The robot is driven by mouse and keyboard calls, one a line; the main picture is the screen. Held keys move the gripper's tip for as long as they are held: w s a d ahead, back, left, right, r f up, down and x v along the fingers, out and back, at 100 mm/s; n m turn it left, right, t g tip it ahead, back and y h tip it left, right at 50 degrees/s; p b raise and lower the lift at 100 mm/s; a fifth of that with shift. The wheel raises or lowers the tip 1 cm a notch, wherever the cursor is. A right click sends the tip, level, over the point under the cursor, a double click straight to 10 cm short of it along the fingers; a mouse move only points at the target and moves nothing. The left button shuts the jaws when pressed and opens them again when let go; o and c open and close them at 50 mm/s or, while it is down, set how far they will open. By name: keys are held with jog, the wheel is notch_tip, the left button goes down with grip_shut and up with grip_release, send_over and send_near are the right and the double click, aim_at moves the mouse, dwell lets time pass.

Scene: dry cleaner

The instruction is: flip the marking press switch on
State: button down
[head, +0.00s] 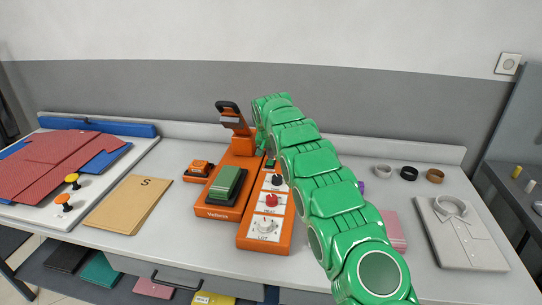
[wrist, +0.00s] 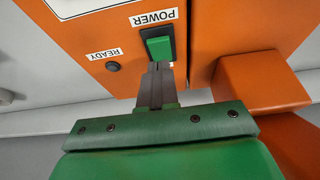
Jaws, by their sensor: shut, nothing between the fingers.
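The orange marking press (head: 241,146) stands on the counter, with a green block (head: 226,183) at its front and an orange control panel (head: 247,243) beside it on the right. In the wrist view, the green power switch (wrist: 159,46) sits in a black frame under a POWER label, upside down in this view. My gripper (wrist: 158,68) is shut and empty. Its fingertips are right at the near edge of the switch; I cannot tell whether they touch it. Which way the rocker is tilted is unclear. In the head view my arm hides most of the gripper.
A READY lamp (wrist: 113,66) looks dark near the switch. The panel also has a red button (head: 271,200) and a dial (head: 264,226). An orange stamp (head: 198,168), an envelope (head: 128,205) and a folded shirt (head: 462,236) lie on the counter.

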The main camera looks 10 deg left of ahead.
aim_at(271, 169)
jog(key=v, duration=0.6)
jog(key=shift+r, duration=0.2)
jog(key=shift+s, duration=0.1)
